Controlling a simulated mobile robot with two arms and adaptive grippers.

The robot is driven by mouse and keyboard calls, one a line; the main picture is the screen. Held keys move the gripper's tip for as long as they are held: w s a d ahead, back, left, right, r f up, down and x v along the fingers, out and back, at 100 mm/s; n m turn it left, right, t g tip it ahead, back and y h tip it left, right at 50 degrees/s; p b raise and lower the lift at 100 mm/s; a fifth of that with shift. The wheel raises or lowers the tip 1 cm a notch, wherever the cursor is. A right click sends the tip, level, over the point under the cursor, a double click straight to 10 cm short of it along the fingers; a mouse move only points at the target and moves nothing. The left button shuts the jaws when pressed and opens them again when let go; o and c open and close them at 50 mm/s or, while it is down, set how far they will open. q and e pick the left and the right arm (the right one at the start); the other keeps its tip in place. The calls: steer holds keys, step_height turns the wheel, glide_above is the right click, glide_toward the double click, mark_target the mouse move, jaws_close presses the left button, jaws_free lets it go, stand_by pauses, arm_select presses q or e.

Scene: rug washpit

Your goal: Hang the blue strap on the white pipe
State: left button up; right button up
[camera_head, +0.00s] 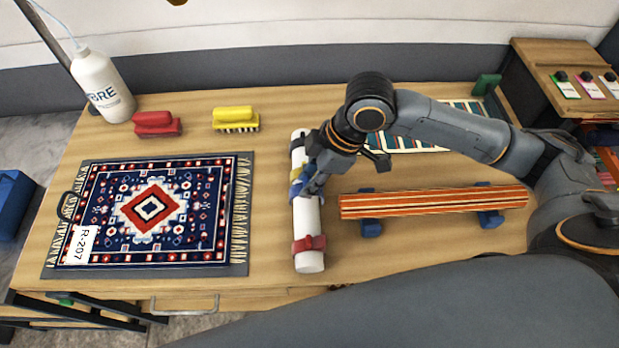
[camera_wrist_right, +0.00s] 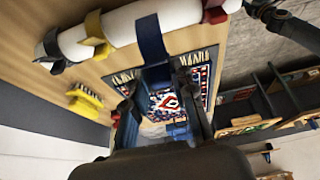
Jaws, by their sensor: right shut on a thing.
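The white pipe (camera_head: 307,218) lies lengthwise on the table in the middle of the head view and crosses the top of the right wrist view (camera_wrist_right: 122,30). The blue strap (camera_wrist_right: 150,40) is over the pipe, with its end reaching down to my gripper. In the head view, the blue strap (camera_head: 296,189) shows partly beside the fingers. My right gripper (camera_head: 306,186) is at the pipe and shut on the blue strap; its fingers also show in the right wrist view (camera_wrist_right: 160,82). The far side of the strap is hidden. My left gripper is not in view.
A red strap (camera_head: 309,243), a yellow strap (camera_head: 297,175) and a black strap (camera_head: 298,143) are also on the pipe. A patterned rug (camera_head: 150,208) lies left, a striped roll (camera_head: 430,202) right. Red (camera_head: 157,124) and yellow (camera_head: 236,118) brushes and a white bottle (camera_head: 101,87) stand behind.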

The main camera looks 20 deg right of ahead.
steer(key=shift+f+b, duration=0.55)
steer(key=shift+f, duration=0.15)
steer(key=shift+f+b, duration=0.8)
steer(key=shift+f, duration=2.25)
steer(key=o, duration=1)
steer(key=v, duration=1.2)
steer(key=shift+s, duration=0.1)
